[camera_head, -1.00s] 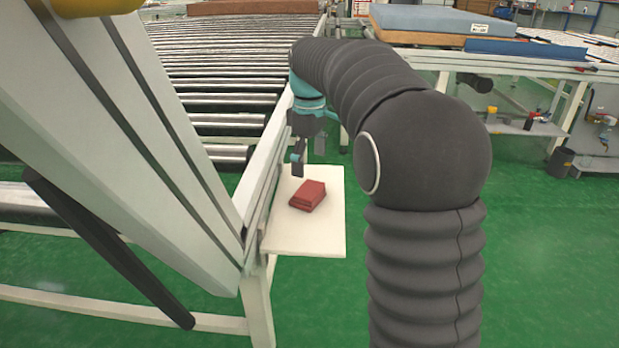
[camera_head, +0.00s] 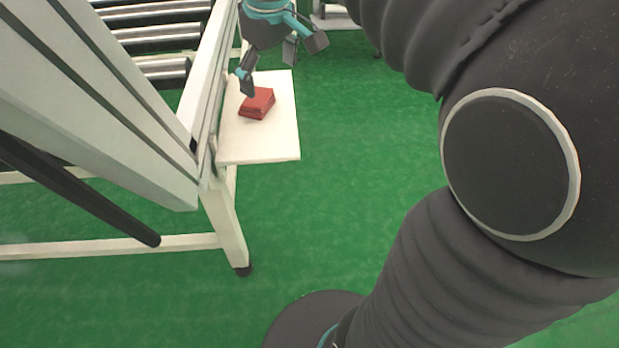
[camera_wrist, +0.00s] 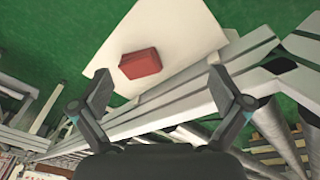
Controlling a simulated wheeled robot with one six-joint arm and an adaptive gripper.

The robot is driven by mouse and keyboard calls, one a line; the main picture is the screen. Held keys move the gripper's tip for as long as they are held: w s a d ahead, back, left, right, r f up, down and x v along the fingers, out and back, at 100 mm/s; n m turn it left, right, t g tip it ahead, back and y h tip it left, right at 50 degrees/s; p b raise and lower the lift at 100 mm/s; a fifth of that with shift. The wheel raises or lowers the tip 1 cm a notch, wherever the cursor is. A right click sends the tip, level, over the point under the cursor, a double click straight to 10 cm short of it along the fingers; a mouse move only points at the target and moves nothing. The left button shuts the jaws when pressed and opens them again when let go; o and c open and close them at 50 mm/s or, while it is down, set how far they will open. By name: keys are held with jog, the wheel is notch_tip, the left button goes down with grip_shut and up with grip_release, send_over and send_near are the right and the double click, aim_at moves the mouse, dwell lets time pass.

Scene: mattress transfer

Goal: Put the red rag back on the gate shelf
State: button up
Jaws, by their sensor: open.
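The red rag (camera_head: 257,103) is a folded block lying on the white gate shelf (camera_head: 262,148), near the shelf's back left part in the head view. My gripper (camera_head: 283,66) is open and empty, just above and behind the rag, with its fingers spread apart. In the wrist view the rag (camera_wrist: 140,63) lies beyond and between the two open fingers of my gripper (camera_wrist: 158,85), apart from both. The shelf (camera_wrist: 185,30) spreads around the rag there.
The gate's metal frame (camera_head: 150,105) rises along the left of the shelf. Conveyor rollers (camera_head: 160,32) lie behind it. The green floor (camera_head: 350,130) right of the shelf is clear. A table leg (camera_head: 226,220) stands below the shelf's front corner.

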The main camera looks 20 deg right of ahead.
jog(key=s+f+m+t, duration=0.1)
jog(key=s+f+m, duration=0.2)
jog(key=s, duration=0.6)
jog(key=s+f+m+t, duration=0.2)
jog(key=s+f+m, duration=0.1)
jog(key=s+f, duration=0.4)
jog(key=shift+s+f, duration=0.2)
jog(key=shift+s, duration=0.75)
jog(key=shift+c, duration=0.2)
